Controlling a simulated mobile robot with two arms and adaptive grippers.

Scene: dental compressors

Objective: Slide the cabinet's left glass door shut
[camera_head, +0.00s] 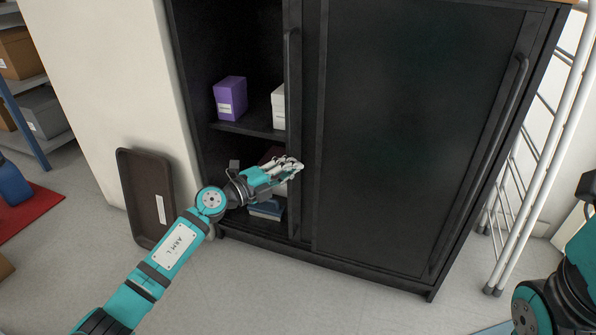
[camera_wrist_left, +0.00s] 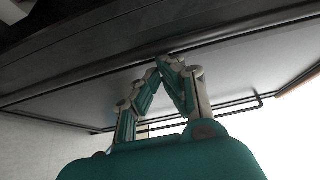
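The black cabinet (camera_head: 252,50) stands ahead, its left section open onto shelves. The left glass door (camera_head: 307,110) shows as a narrow strip with a vertical bar handle (camera_head: 288,80); most of it is overlapped by the dark right door (camera_head: 415,130). My left gripper (camera_head: 298,166) is at the low part of the left door's left edge, below the handle's visible upper part. In the left wrist view its fingertips (camera_wrist_left: 165,62) meet, with nothing seen between them, close to a dark frame. Contact with the door cannot be told. My right gripper is out of view.
A purple box (camera_head: 230,97) and a white box (camera_head: 278,107) sit on the cabinet shelf. Blue items (camera_head: 267,208) lie at the bottom. A brown tray (camera_head: 140,195) leans on the wall at left. A white ladder (camera_head: 545,170) stands at right. Floor in front is clear.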

